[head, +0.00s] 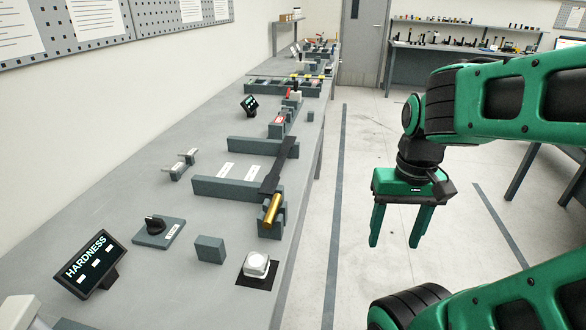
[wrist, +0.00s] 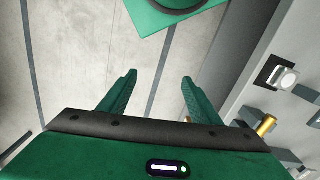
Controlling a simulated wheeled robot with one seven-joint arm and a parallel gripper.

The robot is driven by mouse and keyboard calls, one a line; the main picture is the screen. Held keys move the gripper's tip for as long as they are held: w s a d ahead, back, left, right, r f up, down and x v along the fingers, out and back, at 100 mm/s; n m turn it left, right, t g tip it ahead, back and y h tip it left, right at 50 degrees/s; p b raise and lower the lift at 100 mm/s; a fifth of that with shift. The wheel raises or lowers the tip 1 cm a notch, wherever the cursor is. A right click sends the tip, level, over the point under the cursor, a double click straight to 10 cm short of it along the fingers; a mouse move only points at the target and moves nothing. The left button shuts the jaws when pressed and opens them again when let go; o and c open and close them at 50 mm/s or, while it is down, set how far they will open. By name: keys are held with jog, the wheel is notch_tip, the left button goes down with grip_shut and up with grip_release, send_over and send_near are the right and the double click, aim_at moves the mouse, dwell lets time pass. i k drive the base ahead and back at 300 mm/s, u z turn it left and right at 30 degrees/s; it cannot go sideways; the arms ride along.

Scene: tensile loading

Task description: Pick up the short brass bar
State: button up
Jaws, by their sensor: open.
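A short brass bar (head: 272,210) rests on a dark grey block near the bench's right edge in the head view. Its far end meets a long dark bar (head: 280,165). The brass bar also shows at the right of the wrist view (wrist: 266,125). My gripper (head: 394,243) is open and empty. It hangs over the floor to the right of the bench, fingers pointing down, apart from the brass bar. In the wrist view its two green fingers (wrist: 159,77) are spread wide with only floor between them.
The grey bench (head: 130,200) carries a white button (head: 256,264), a small block (head: 210,249), a knob plate (head: 158,232) and a HARDNESS display (head: 88,262) near the brass bar. Long grey blocks (head: 225,189) lie behind. The floor (head: 365,150) beside the bench is clear.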

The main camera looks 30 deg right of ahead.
aim_at(269, 218)
jog(key=z, duration=0.2)
jog(key=k, duration=1.1)
jog(key=u, duration=0.15)
jog(key=i, duration=0.5)
jog(key=z, duration=0.05)
